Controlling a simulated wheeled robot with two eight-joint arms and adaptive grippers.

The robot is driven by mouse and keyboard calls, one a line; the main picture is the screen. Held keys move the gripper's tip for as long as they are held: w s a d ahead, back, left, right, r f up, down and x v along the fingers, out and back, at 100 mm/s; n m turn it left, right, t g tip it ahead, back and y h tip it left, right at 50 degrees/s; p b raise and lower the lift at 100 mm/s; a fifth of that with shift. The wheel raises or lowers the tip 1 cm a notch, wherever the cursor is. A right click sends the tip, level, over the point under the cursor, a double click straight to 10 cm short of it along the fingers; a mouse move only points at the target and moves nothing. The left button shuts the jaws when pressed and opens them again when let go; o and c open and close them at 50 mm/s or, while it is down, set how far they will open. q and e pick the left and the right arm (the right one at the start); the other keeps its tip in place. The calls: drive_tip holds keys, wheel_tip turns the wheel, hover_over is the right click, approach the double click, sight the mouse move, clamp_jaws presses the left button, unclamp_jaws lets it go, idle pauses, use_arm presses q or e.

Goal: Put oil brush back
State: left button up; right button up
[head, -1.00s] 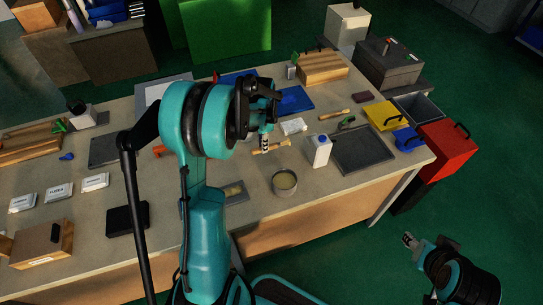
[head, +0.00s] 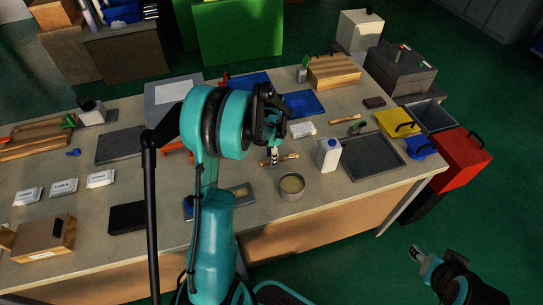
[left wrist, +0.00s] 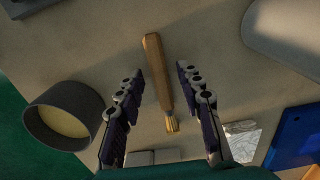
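The oil brush (head: 289,157) lies on the bench with a wooden handle and pale bristles. In the left wrist view the brush (left wrist: 158,75) lies between the spread fingers, bristles toward the bottom. My left gripper (head: 275,155) is over the brush, and in the left wrist view the gripper (left wrist: 158,72) is open and holds nothing. A round grey tin (head: 291,187) with yellowish contents stands just in front of the brush; the tin (left wrist: 62,113) also shows in the left wrist view. My right gripper (head: 415,253) is off the bench at lower right; its fingers are too small to judge.
A white bottle (head: 328,155) stands right of the brush, beside a dark tray (head: 372,157). A white packet (head: 302,129) and a blue mat (head: 301,103) lie behind. Another wooden-handled tool (head: 345,118) lies farther back. Bare bench shows around the brush.

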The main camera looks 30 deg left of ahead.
use_arm(q)
wheel_tip(320, 180, up, 11)
drive_tip(key=p, duration=0.4)
drive_tip(key=s+d+r+n+t, duration=0.35)
drive_tip(key=s+d+r, duration=0.35)
drive_tip(key=d+r, duration=0.25)
drive_tip(key=s+d+r+n+t, duration=0.1)
drive_tip(key=s+d+n+t, duration=0.3)
drive_tip(key=s+d, duration=0.3)
drive_tip(key=shift+s+d+n+p, duration=0.3)
drive_tip(key=shift+s+d+n, duration=0.05)
drive_tip(key=shift+s, duration=1.1)
